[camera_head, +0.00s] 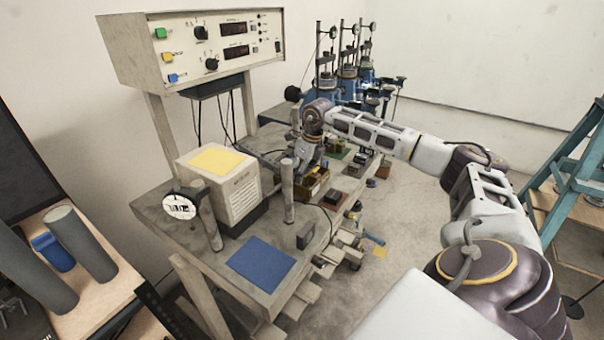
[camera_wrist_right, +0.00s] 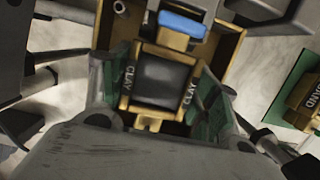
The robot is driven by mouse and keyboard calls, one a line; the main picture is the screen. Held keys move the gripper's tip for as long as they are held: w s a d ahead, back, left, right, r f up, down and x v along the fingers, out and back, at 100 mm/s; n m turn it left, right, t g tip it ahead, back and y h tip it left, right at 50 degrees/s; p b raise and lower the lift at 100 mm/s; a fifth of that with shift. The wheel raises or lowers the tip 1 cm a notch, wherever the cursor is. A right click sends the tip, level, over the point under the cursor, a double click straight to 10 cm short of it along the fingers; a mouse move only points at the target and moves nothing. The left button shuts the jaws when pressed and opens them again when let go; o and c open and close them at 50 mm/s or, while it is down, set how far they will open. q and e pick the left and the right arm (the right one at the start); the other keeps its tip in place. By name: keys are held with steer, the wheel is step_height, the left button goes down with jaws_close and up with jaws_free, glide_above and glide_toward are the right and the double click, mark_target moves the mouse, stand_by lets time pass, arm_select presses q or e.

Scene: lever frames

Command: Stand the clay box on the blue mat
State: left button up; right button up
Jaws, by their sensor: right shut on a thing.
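The clay box (camera_wrist_right: 162,82), tan-rimmed with a dark top and CLAY lettering on both sides, is between the fingers of my right gripper (camera_wrist_right: 165,98) in the right wrist view. The gripper is shut on it. In the head view my right gripper (camera_head: 308,165) is at the middle of the bench, and the clay box is hard to make out there. The blue mat (camera_head: 262,262) lies flat and empty on the bench's near end, nearer and left of that gripper. My left gripper is not in view.
A brown open-topped tray (camera_wrist_right: 229,48) with a blue item is just beyond the clay box. A SAND box (camera_wrist_right: 306,100) sits on a green mat (camera_wrist_right: 285,92). An upright post (camera_head: 288,190) and a dial gauge (camera_head: 181,205) stand near the blue mat, beside a large machine (camera_head: 238,198).

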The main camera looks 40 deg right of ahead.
steer(key=shift+w+r, duration=0.1)
steer(key=shift+r, duration=0.5)
steer(key=shift+r+p, duration=0.55)
steer(key=shift+r, duration=0.35)
steer(key=shift+r+p, duration=0.3)
steer(key=shift+p, duration=0.05)
steer(key=shift+r+p, duration=0.45)
steer(key=shift+r, duration=0.5)
steer(key=shift+r+p, duration=0.65)
steer(key=shift+r, duration=0.05)
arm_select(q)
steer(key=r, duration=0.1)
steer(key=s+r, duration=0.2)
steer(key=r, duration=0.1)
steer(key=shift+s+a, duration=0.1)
